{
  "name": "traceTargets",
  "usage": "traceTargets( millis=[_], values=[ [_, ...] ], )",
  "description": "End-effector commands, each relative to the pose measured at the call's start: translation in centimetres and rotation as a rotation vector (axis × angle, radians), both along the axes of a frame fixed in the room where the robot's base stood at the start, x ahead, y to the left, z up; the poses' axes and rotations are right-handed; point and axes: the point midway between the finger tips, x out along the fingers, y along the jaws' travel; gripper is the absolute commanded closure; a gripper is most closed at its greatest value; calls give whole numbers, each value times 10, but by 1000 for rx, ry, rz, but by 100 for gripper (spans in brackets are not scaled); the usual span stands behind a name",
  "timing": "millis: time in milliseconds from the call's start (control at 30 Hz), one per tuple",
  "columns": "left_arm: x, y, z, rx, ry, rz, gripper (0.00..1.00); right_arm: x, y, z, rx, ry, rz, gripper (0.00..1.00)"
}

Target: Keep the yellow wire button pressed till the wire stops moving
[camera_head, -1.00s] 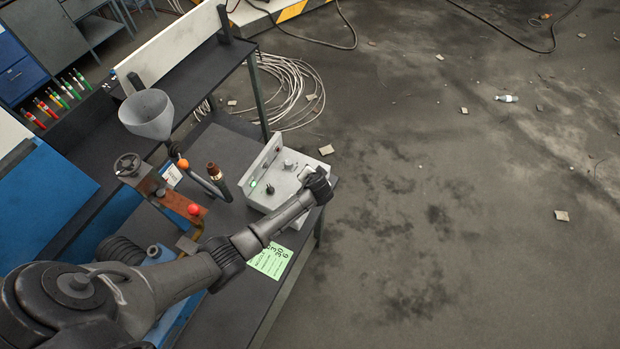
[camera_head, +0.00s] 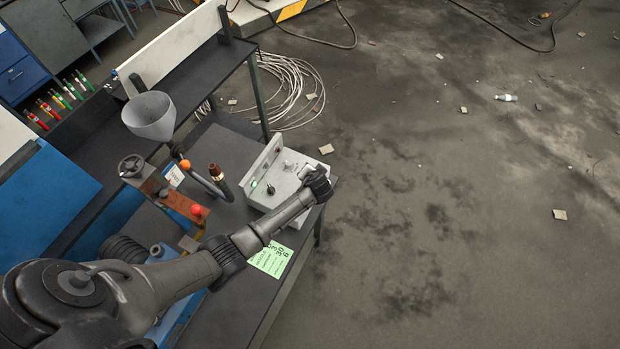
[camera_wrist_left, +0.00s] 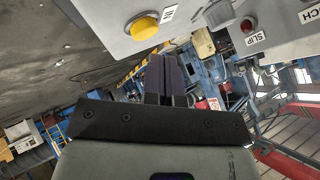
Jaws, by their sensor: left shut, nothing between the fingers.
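The yellow button (camera_wrist_left: 144,26) sits on a pale panel at the top of the left wrist view, beside a white label that I cannot read fully. My left gripper (camera_wrist_left: 167,62) is shut and empty. Its dark fingertips show just below and right of the button; I cannot tell whether they touch the panel. In the head view my left arm reaches over the grey control box (camera_head: 262,194), and its wrist hides the button and the fingertips. No wire can be picked out as moving. My right gripper is not in view.
The box carries a small green light (camera_head: 254,184) and a dark knob (camera_head: 270,189). A red button (camera_wrist_left: 248,24) labelled SLIP is at the upper right of the wrist view. A grey funnel (camera_head: 149,115) and a torch-like tool (camera_head: 219,181) stand nearby. The floor at right is mostly open.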

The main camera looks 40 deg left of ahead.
Motion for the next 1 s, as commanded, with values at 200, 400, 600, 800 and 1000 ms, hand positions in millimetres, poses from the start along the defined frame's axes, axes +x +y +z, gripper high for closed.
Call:
traceTargets(
  millis=[200, 400, 600, 800, 1000],
  values=[
    [0, 0, 12, 0, 0, 0, 100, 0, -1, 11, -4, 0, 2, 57],
    [0, 0, 31, -1, 0, -1, 100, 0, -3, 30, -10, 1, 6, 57],
    [0, 0, 48, -1, 0, 0, 100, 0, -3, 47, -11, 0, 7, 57],
    [0, 0, 50, -1, 0, 0, 100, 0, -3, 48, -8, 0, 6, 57],
    [0, 0, 50, -1, 0, 0, 100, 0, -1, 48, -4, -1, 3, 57]
  ],
)
